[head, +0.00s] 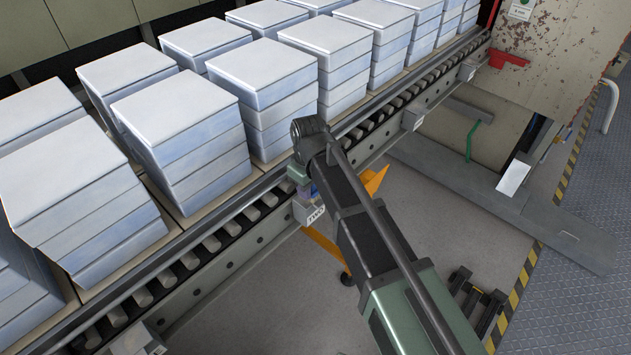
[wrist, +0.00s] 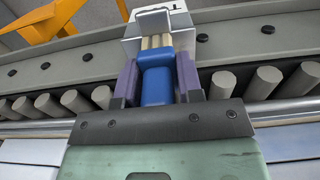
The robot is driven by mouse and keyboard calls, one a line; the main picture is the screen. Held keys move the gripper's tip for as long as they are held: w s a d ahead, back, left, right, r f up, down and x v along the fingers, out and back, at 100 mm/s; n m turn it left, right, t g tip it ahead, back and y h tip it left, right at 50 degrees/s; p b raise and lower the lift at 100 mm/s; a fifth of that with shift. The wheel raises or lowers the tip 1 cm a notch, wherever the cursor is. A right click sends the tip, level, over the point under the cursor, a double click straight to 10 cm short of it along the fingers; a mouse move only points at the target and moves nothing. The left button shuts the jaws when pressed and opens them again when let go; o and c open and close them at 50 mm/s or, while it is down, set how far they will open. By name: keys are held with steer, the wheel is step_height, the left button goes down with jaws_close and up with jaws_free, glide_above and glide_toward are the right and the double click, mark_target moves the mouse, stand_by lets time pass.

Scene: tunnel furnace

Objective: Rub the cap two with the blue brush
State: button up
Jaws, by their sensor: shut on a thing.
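In the wrist view, my gripper (wrist: 157,68) has its two purple fingers shut on the blue brush (wrist: 157,86). The brush's pale bristles (wrist: 157,42) point at the white cap two (wrist: 203,26) and overlap it in the picture. They look at or against it, but I cannot be sure of contact. In the head view, cap two (head: 313,217) is a small white box labelled TWO on the conveyor's side rail. My gripper (head: 300,178) is right at it, partly hidden by my arm.
Another white cap (head: 414,117) sits further up the rail (head: 232,266). Stacks of pale slabs (head: 187,130) stand on the roller conveyor beside my arm. An orange bracket (head: 326,243) is below cap two. Grey floor (head: 250,315) lies clear in front of the conveyor.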

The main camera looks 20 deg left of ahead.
steer(key=shift+s+a+r, duration=0.1)
steer(key=shift+s+a, duration=0.15)
steer(key=shift+s, duration=0.45)
steer(key=shift+s+a+f, duration=0.1)
steer(key=shift+s+a, duration=0.1)
steer(key=shift+s, duration=0.45)
steer(key=shift+s+a+r, duration=0.1)
steer(key=shift+s+a, duration=0.15)
steer(key=shift+s, duration=0.45)
steer(key=shift+w+a+f, duration=0.15)
steer(key=shift+a+f, duration=0.05)
steer(key=shift+c, duration=0.3)
steer(key=shift+w+d+r, duration=0.1)
steer(key=shift+w+d, duration=0.35)
steer(key=shift+w, duration=0.85)
steer(key=shift+w+d+f, duration=0.1)
steer(key=shift+w+d, duration=0.3)
steer(key=shift+w, duration=0.95)
steer(key=shift+w+d+r, duration=0.1)
steer(key=shift+w+d, duration=0.35)
steer(key=shift+w, duration=0.85)
steer(key=s, duration=0.2)
steer(key=s+a, duration=0.1)
steer(key=s, duration=0.1)
steer(key=shift+s+a, duration=0.25)
steer(key=shift+s, duration=0.45)
steer(key=shift+s+a, duration=0.3)
steer(key=shift+s, duration=0.35)
steer(key=shift+s+a, duration=0.25)
steer(key=shift+s, duration=0.45)
